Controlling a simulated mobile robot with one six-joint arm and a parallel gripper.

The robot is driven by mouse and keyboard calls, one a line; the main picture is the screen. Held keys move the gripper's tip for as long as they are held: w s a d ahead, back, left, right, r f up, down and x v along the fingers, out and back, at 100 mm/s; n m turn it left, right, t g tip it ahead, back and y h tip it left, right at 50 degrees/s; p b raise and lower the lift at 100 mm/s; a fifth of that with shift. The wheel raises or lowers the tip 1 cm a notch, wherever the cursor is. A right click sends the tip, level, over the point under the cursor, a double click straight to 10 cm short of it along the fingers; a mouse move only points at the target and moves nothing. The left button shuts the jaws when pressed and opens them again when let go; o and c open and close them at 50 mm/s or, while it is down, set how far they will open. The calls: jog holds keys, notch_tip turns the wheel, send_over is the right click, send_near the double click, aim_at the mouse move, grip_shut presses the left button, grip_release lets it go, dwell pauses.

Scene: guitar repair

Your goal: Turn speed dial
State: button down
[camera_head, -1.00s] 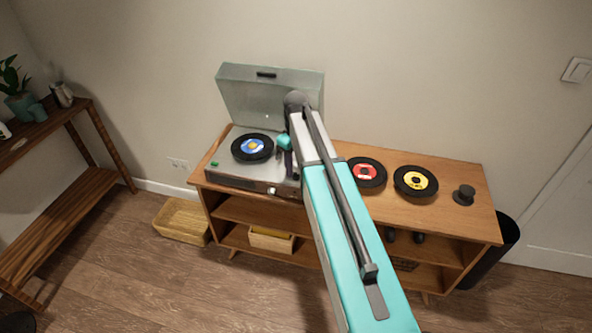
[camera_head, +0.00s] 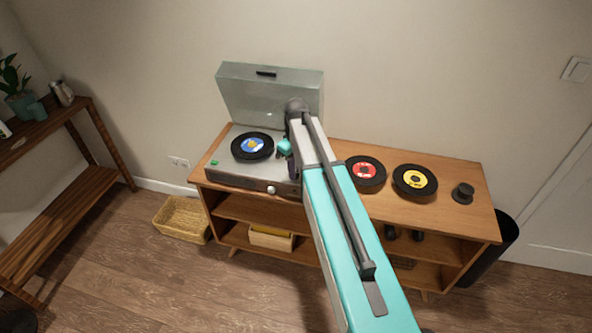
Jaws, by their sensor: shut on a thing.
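The record player (camera_head: 232,170) stands on the left of the wooden cabinet, with its clear lid raised. A black record with a blue label (camera_head: 252,146) lies on its platter. A small pale knob (camera_head: 271,189) shows on its front face, clear of my gripper. My teal wrist hangs over the right part of the deck, and my gripper (camera_head: 294,168) points down there, mostly hidden behind my arm. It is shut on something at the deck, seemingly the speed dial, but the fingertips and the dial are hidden.
A red-label record (camera_head: 365,172), a yellow-label record (camera_head: 415,181) and a dark round knob-like weight (camera_head: 463,193) lie on the cabinet top (camera_head: 450,222) to the right. A wicker basket (camera_head: 182,218) is on the floor. A shelf table (camera_head: 60,200) stands left.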

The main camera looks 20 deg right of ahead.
jog(key=shift+n, duration=0.5)
jog(key=n, duration=1.1)
dwell(0.4)
jog(key=c, duration=1.5)
grip_release()
jog(key=shift+c, duration=0.2)
jog(key=shift+r, duration=0.2)
notch_tip(320, 180, up, 14)
jog(key=b, duration=0.3)
jog(key=shift+f, duration=0.25)
